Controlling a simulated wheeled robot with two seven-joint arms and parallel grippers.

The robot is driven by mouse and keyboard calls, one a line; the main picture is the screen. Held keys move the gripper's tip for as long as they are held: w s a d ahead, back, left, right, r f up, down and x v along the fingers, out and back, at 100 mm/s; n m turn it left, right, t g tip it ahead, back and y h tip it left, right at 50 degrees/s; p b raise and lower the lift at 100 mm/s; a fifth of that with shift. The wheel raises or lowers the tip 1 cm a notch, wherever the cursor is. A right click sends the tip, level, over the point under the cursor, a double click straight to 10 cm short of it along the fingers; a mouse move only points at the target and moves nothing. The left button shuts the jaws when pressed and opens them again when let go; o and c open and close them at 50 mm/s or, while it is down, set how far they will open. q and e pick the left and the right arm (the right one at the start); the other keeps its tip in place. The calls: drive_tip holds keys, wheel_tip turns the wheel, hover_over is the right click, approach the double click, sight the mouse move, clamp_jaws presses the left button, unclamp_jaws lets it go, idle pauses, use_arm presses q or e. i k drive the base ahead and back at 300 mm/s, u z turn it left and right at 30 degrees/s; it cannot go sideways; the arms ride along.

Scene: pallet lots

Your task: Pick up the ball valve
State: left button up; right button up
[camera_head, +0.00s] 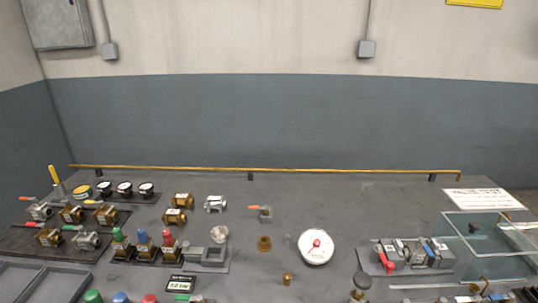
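A small grey ball valve (265,214) with an orange lever stands alone near the middle of the grey bench. More valve bodies sit on a dark board at the left: a silver one (40,211) with an orange-red lever, a brass one (48,237) with a red lever and a silver one (86,241) with a green lever. Which one the task means I cannot tell from the picture. Neither of my grippers shows in the head view.
Brass fittings (182,200) and a silver fitting (215,203) stand left of the lone valve. A clear box (490,232) stands at the right. A yellow rail (300,170) runs along the back.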

sight(415, 253)
drive_tip(key=z, duration=1.35)
